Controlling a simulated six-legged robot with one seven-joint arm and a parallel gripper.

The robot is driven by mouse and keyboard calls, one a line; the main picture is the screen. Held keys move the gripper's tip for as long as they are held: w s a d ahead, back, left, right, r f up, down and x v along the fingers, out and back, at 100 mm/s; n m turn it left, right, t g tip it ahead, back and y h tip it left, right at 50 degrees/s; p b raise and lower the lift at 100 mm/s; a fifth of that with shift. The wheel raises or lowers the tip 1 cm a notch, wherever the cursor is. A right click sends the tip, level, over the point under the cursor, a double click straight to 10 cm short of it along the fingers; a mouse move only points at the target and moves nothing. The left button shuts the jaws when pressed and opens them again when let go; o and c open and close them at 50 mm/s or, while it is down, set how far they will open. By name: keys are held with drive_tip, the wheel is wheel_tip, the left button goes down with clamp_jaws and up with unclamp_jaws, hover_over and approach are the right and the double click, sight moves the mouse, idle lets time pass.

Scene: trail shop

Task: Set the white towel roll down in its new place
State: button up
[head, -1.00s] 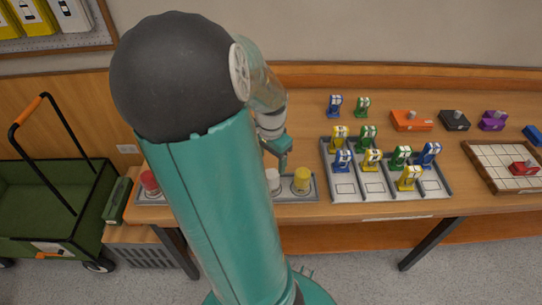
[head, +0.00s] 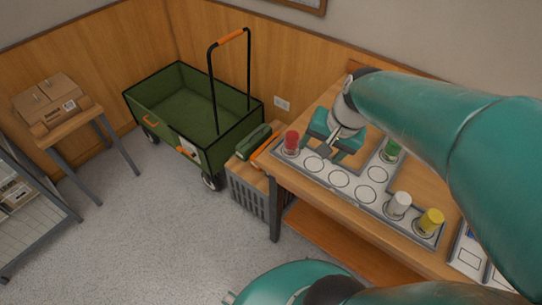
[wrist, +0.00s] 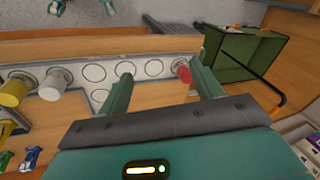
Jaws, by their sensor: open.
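The white towel roll (head: 398,205) stands upright on the grey tray (head: 322,176) with ringed spots, beside the yellow roll (head: 430,222). It also shows at the left of the wrist view (wrist: 54,85). My gripper (head: 328,147) is open and empty above the tray's left part, near the red roll (head: 291,142) and well apart from the white one. In the wrist view the red roll (wrist: 183,70) shows near my right finger, with empty rings between my fingers.
A green roll (head: 390,150) stands on the tray's back arm. Several rings are empty. A green cart (head: 190,115) and a grey crate (head: 246,190) stand left of the bench. A box on a small table (head: 48,100) is at far left. Open floor lies in front.

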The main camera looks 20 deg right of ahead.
drive_tip(key=s+a+r+n+t, duration=0.1)
drive_tip(key=a+r+n, duration=0.2)
drive_tip(key=a, duration=0.4)
drive_tip(key=s+a+r+n+t+h, duration=0.1)
drive_tip(key=s+a+r+n, duration=0.1)
drive_tip(key=a+r+n, duration=0.2)
drive_tip(key=a+n, duration=0.2)
drive_tip(key=a, duration=0.1)
drive_tip(key=shift+a+r, duration=0.15)
drive_tip(key=shift+a, duration=0.15)
